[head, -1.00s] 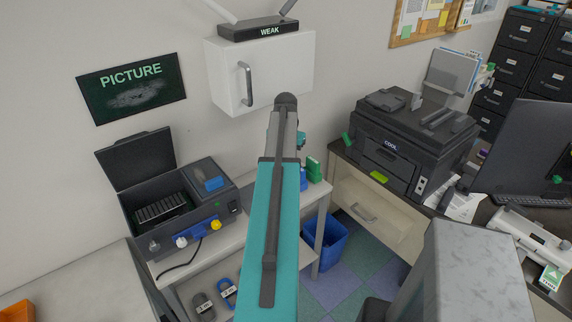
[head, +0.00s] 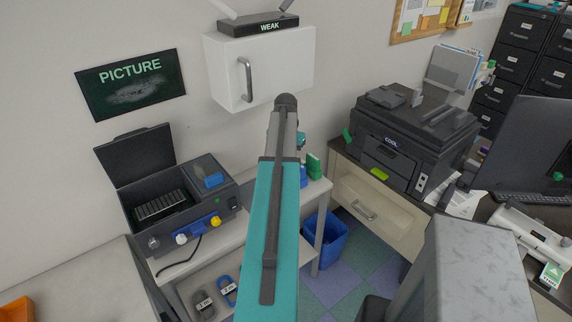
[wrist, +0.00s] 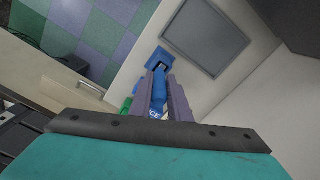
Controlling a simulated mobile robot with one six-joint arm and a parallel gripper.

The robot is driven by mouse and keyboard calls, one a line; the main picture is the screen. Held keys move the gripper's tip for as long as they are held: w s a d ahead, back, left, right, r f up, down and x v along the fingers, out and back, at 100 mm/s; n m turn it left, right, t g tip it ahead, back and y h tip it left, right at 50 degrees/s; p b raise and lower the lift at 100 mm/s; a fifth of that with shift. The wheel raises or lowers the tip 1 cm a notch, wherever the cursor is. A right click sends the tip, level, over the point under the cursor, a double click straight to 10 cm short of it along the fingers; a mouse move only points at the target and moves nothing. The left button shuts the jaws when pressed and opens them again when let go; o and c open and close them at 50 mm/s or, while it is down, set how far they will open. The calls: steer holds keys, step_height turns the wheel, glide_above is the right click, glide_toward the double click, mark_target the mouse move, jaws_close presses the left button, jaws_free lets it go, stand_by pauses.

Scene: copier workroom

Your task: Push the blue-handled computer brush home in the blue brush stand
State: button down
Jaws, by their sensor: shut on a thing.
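The blue brush stand (wrist: 150,55) is in the upper middle of the wrist view, with a dark opening in it. The blue-handled computer brush (wrist: 157,104) lies between the two purple-grey fingers of my gripper (wrist: 161,88), which is shut on it. The brush lines up with the stand's opening and reaches up to it in the picture; I cannot tell how deep it sits. In the head view my own arm hides the gripper and the brush. A bit of blue (head: 303,176), perhaps the stand, shows beside the arm on the shelf.
A green object (head: 314,166) stands on the shelf close to the blue one. A grey framed panel (wrist: 206,38) lies beside the stand. A white cabinet (head: 285,75) hangs above, a black printer (head: 410,145) stands right, and an open dark case (head: 170,205) stands left.

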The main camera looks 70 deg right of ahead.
steer(key=shift+f, duration=0.65)
steer(key=c, duration=1.6)
jaws_free()
steer(key=shift+r, duration=0.1)
steer(key=shift+r+p, duration=3.85)
steer(key=shift+r, duration=3)
